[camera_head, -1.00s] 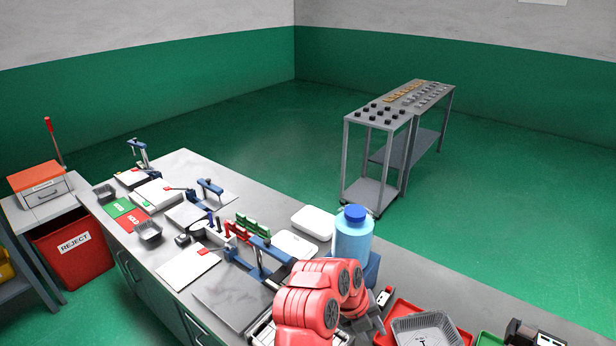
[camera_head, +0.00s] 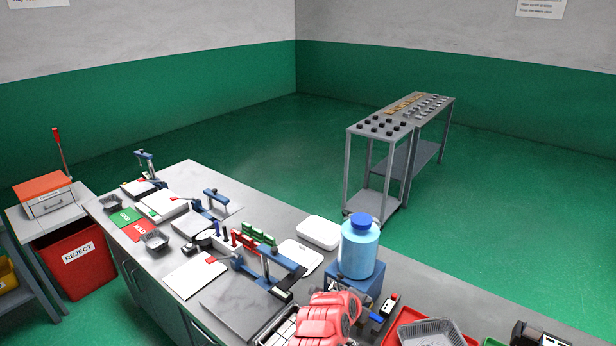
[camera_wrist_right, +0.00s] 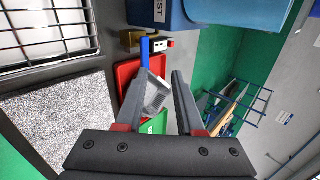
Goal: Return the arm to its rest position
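My right gripper (camera_wrist_right: 160,90) is open in the right wrist view, with its two dark fingers apart and nothing held between them. Past the fingers, the grey foil tray (camera_wrist_right: 157,95) lies in a red tray (camera_wrist_right: 126,72). In the head view the foil tray (camera_head: 437,334) sits in the red tray (camera_head: 407,315) at the bottom right. My red right arm is at the bottom centre of that view; the fingers cannot be made out there. My left gripper is in neither view.
A blue bottle (camera_head: 359,248) stands on a blue block (camera_head: 352,286) behind my arm. Clamps and a white box (camera_head: 318,229) crowd the bench left of it. A grey trolley (camera_head: 372,203) stands apart on the green floor. A red reject bin (camera_head: 75,272) is far left.

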